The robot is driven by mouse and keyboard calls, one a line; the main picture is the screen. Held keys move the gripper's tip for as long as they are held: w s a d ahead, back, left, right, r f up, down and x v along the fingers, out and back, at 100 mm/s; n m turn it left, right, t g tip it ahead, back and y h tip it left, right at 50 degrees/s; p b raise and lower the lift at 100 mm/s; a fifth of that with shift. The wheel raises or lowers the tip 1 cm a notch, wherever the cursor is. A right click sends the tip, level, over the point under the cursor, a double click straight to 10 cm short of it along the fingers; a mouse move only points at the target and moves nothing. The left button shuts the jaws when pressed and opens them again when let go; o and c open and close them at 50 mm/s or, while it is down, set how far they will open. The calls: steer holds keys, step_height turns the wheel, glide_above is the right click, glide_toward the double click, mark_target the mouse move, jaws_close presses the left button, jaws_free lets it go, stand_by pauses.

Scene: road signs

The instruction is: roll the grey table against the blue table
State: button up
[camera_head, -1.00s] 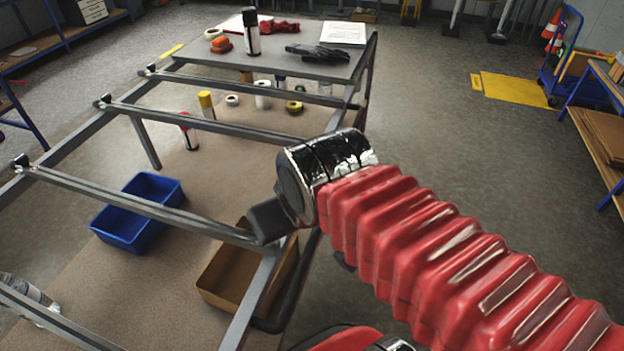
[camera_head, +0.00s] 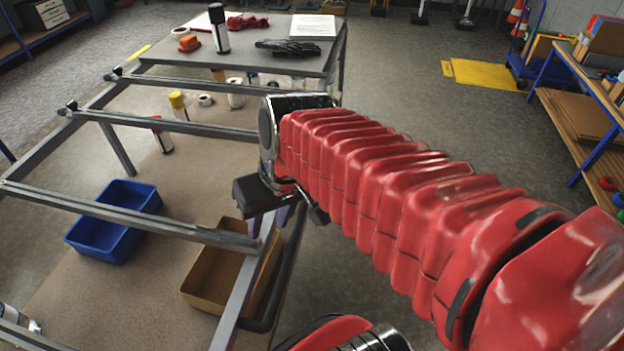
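The grey table (camera_head: 240,62) is a long metal frame with a flat grey top at its far end, open cross rails nearer me and a brown lower shelf (camera_head: 75,290). A blue-legged table (camera_head: 592,72) with a wooden top stands apart at the right; another blue-framed table (camera_head: 18,45) is partly seen at the top left. My gripper (camera_head: 268,222) is at the grey table's near right side, by its side rail. My arm and the rail partly hide its fingers. I cannot tell whether they touch or grip the rail.
The top holds a black-and-white can (camera_head: 219,30), gloves (camera_head: 290,48) and paper (camera_head: 313,25). A blue bin (camera_head: 115,215), a brown box (camera_head: 215,275) and several cans and tape rolls are on the shelf. A yellow mat (camera_head: 488,75) lies beyond the clear floor at right.

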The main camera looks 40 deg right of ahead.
steer(key=w+d+f+m+y, duration=0.1)
steer(key=w+d+f+y, duration=0.1)
steer(key=d, duration=0.2)
steer(key=w+d+f+m+y, duration=0.1)
steer(key=w+d+f+y, duration=0.1)
steer(key=d+y, duration=0.1)
steer(key=w+d+f+m+y, duration=0.2)
steer(key=d+f, duration=0.1)
steer(key=d, duration=0.2)
steer(key=shift+w+y, duration=0.25)
steer(key=shift+y, duration=0.15)
steer(key=d+f+m+t, duration=0.2)
steer(key=d+f+t, duration=0.1)
steer(key=d, duration=0.6)
steer(key=d+f+m+t+y, duration=0.1)
steer(key=d+f+m+t, duration=0.1)
steer(key=d+t, duration=0.3)
steer(key=d+f, duration=0.1)
steer(key=d, duration=0.2)
steer(key=shift+s+d+t+y, duration=0.3)
steer(key=shift+s+d, duration=0.05)
steer(key=shift+w+a, duration=0.1)
steer(key=x, duration=1.3)
steer(key=shift+w+a+f, duration=0.15)
steer(key=shift+w+a, duration=0.1)
steer(key=shift+c, duration=0.5)
